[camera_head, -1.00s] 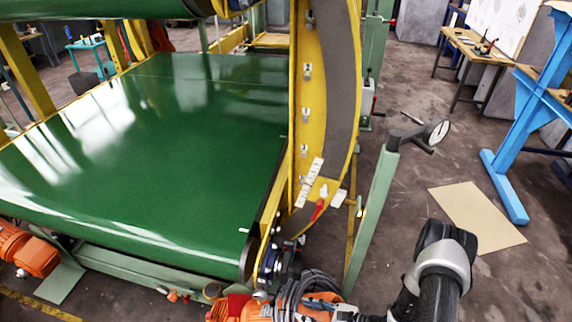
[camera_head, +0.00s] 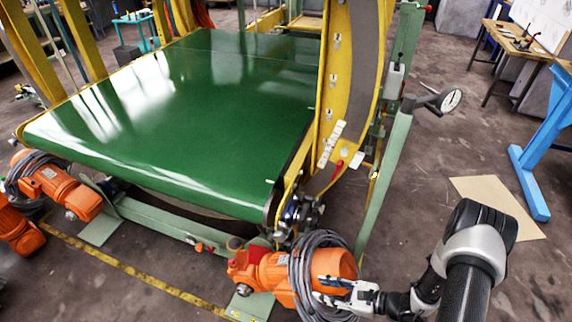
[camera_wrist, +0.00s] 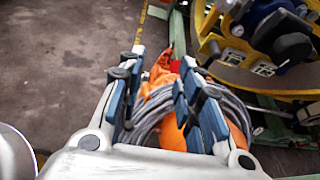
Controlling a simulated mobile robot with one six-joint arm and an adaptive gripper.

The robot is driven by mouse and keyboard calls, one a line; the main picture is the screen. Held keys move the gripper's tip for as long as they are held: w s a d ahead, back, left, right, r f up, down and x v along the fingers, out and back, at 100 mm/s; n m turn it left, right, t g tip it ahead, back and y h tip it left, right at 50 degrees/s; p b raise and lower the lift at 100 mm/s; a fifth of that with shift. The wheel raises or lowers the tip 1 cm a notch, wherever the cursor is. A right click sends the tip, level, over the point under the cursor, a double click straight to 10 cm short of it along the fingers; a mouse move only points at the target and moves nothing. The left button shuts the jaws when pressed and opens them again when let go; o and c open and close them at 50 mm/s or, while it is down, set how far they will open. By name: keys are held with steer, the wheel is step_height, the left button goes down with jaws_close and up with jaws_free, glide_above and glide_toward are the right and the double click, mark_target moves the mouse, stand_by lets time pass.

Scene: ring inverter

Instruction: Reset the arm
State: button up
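My arm, black and silver, reaches in at the lower right of the head view. My gripper (camera_head: 345,291) points left there, beside the orange motor (camera_head: 338,262) with grey cable coiled around it. In the wrist view my gripper (camera_wrist: 158,72) has its two blue-padded fingers spread apart, with nothing held between them. The orange motor (camera_wrist: 172,136) and its grey cable (camera_wrist: 150,112) show beyond and between the fingers. I cannot tell how far the fingertips are from the cable.
The ring inverter's green belt (camera_head: 190,110) and yellow frame (camera_head: 338,60) fill the left and middle. A blue stand (camera_head: 535,165) and cardboard sheet (camera_head: 497,205) lie farther right. Floor between is clear.

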step_height(320, 180, up, 24)
steer(key=s+a+n+g+h, duration=0.25)
steer(key=n+g, duration=0.35)
steer(key=n, duration=0.5)
steer(key=s+d+r+n+t+h, duration=0.2)
steer(key=s+r+n+h, duration=0.3)
steer(key=s+r, duration=0.2)
steer(key=s+d+r+n+t+h, duration=0.2)
steer(key=s+r+n+h, duration=0.3)
steer(key=r, duration=0.7)
steer(key=shift+s+d+n+t, duration=0.25)
steer(key=shift+s+n+t, duration=0.15)
steer(key=shift+s, duration=0.45)
steer(key=shift+a, duration=0.15)
